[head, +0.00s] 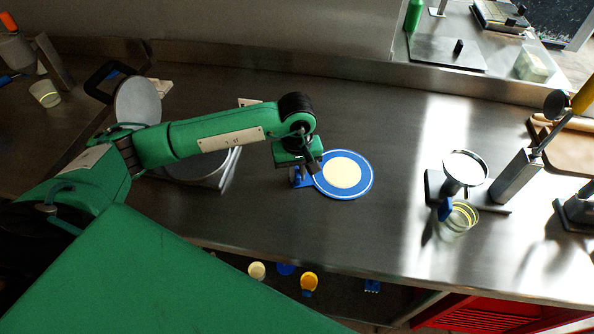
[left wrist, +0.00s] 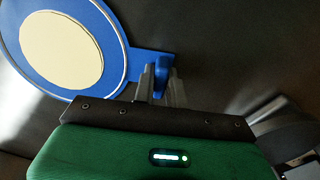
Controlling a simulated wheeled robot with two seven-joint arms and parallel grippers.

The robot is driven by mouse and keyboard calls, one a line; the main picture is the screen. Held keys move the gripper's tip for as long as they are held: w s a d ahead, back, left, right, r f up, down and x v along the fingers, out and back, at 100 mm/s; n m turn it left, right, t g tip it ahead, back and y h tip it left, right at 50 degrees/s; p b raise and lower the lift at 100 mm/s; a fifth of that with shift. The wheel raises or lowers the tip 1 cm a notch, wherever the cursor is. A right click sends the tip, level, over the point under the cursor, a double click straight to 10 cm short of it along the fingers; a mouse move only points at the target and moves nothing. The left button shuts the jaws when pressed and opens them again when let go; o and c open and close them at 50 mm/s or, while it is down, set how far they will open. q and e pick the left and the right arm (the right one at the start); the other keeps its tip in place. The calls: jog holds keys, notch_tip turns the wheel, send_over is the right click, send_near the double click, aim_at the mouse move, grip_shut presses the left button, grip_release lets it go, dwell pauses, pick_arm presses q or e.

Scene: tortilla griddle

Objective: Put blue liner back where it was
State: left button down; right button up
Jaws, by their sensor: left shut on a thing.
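The blue liner (head: 367,180) is a flat blue disc with a pale ring and a side tab, near the middle of the steel counter in the head view. A pale round tortilla (head: 343,173) lies on it. My left gripper (head: 303,175) is at the disc's left side, shut on its tab. In the left wrist view, the liner (left wrist: 112,48) and tortilla (left wrist: 60,48) are at upper left, and the fingers (left wrist: 163,78) close around the blue tab. I cannot tell whether the liner touches the counter. My right gripper is not in view.
A metal press with a round plate (head: 138,101) stands at left, partly behind my left arm. A funnel stand (head: 464,172) and a clear cup (head: 460,219) stand at right. The steel counter (head: 400,120) is clear around the liner. Small cups (head: 308,281) and a red crate (head: 465,316) sit below its front edge.

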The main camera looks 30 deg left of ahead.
pick_arm(q)
jog(key=c, duration=1.9)
grip_release()
jog(key=shift+f, duration=0.15)
jog(key=o, duration=0.5)
jog(key=shift+c, duration=0.2)
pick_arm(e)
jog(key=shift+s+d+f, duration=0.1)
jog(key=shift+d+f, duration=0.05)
pick_arm(q)
jog(key=shift+r+p, duration=0.3)
jog(key=shift+r+b, duration=0.35)
notch_tip(320, 180, up, 7)
jog(key=shift+b, duration=1)
notch_tip(320, 180, up, 4)
jog(key=shift+r+b, duration=0.1)
jog(key=shift+b, duration=0.2)
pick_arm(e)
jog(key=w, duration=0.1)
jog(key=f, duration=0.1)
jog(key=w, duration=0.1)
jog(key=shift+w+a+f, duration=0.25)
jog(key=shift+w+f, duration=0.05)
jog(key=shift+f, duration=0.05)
